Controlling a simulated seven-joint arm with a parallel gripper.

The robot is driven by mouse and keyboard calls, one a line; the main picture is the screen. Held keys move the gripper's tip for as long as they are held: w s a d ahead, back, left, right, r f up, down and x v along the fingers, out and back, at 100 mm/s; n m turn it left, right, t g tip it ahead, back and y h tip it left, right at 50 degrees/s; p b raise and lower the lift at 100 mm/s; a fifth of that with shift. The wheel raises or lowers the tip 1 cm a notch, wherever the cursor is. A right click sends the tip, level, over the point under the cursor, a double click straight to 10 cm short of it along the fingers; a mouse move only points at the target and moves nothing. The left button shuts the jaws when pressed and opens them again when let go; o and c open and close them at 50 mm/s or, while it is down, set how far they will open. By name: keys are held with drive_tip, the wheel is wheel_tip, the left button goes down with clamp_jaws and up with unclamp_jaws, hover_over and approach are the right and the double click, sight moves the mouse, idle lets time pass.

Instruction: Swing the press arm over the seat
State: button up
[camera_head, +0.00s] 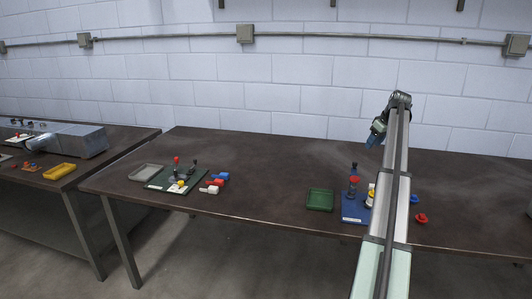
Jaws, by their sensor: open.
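My gripper (375,137) is open and empty, raised above the back of the table at the right. Below it a blue board (352,213) carries a dark upright post, a red part (353,181) and a white and yellow part (370,196); my arm hides some of its right side. A dark green board (160,184) at the left of the table carries a red-topped upright (177,161), dark posts and a yellow part (182,184). My gripper is far from this board. At this size I cannot tell which part is the press arm or the seat.
On the brown table (260,190) are a grey tray (146,172), red, white and blue blocks (214,185), a green tray (320,200), and small blue and red knobs (421,218) right of my arm. Another bench (100,165) stands left. The table's middle is clear.

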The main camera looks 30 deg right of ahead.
drive_tip(key=w+a+f+n+t, duration=0.1)
drive_tip(key=w+a+f, duration=0.3)
drive_tip(key=w+a, duration=1.1)
drive_tip(key=w+a+f+n+t+y, duration=0.1)
drive_tip(key=w+a+f, duration=0.3)
drive_tip(key=w+a, duration=1.1)
drive_tip(key=a, duration=0.3)
drive_tip(key=shift+a+f+n, duration=0.2)
drive_tip(key=shift+a+n, duration=0.05)
drive_tip(key=shift+n, duration=0.15)
drive_tip(key=shift+w, duration=0.1)
